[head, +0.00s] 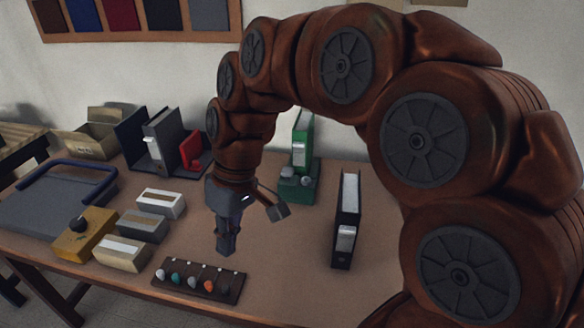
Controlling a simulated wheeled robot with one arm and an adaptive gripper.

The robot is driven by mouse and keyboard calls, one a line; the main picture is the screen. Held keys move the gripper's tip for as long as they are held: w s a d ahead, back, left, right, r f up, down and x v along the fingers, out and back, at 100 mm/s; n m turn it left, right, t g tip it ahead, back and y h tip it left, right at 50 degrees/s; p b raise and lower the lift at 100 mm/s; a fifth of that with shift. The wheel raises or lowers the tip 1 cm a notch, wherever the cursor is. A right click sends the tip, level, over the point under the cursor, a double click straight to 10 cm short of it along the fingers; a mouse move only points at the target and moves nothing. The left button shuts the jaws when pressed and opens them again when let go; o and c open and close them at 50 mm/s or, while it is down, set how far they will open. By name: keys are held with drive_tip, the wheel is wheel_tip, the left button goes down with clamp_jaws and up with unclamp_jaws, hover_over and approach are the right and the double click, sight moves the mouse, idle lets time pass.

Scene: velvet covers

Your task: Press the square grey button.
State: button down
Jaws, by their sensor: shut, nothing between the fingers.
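A dark brown board (190,291) lies near the table's front edge, with a row of several small coloured buttons, including teal, orange and grey ones. A light grey button (160,274) is at its left end, and another grey one (192,282) is near the middle. Their shapes are too small to tell which is square. My gripper (228,250) points down, shut and empty, just behind the board's right half. It appears above the table and apart from the buttons; its exact height is unclear.
A black binder (344,248) stands right of my gripper. A green binder (301,135) stands behind, by a green base (297,193) with grey lumps. Small boxes (161,204), a yellow block (83,240) and a blue-handled grey device (45,205) fill the left. Bare table (285,260) lies between board and binder.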

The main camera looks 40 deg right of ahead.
drive_tip(key=w+d+r+n+t+y+b, duration=0.1)
drive_tip(key=w+d+n+t+y+b, duration=0.1)
drive_tip(key=w+d, duration=0.6)
drive_tip(key=w+d+r+n+t+y+b, duration=0.15)
drive_tip(key=w+d, duration=0.35)
drive_tip(key=w, duration=0.6)
drive_tip(key=w+d+f+t+b, duration=0.1)
drive_tip(key=d+f+t, duration=0.1)
drive_tip(key=d, duration=1.1)
drive_tip(key=w+d+f+t+b, duration=0.1)
drive_tip(key=d+f, duration=0.3)
drive_tip(key=d, duration=0.9)
drive_tip(key=shift+w+d+f+n+t+h, duration=0.15)
drive_tip(key=shift+w+d+n+t+h, duration=0.25)
drive_tip(key=shift+w, duration=0.3)
drive_tip(key=shift+a, duration=0.1)
